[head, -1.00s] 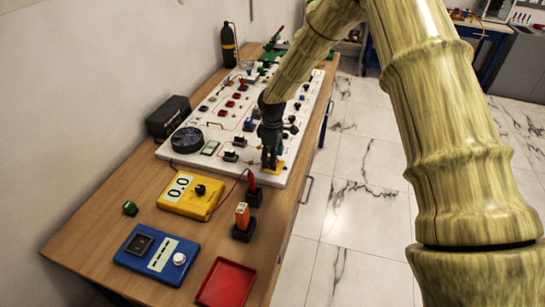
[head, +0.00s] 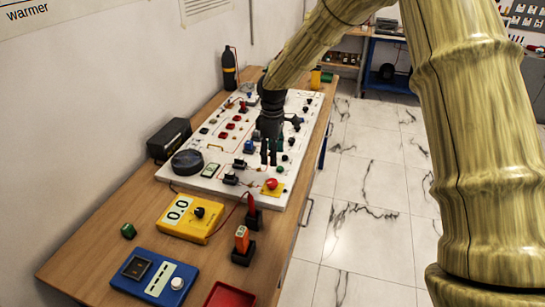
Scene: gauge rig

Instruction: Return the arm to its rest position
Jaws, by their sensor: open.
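My gripper (head: 269,152) hangs at the end of my bamboo-textured arm (head: 325,40), over the right part of the white board (head: 177,176). Its dark fingers point down and are apart, with nothing seen between them. A red push button on a yellow base (head: 272,185) sits on the board's near right corner, just below and nearer than the fingertips in the picture. The gripper looks clear of the button. The fingers hide a small part of the board behind them.
A black bottle (head: 229,68) stands at the back. Open floor lies right.

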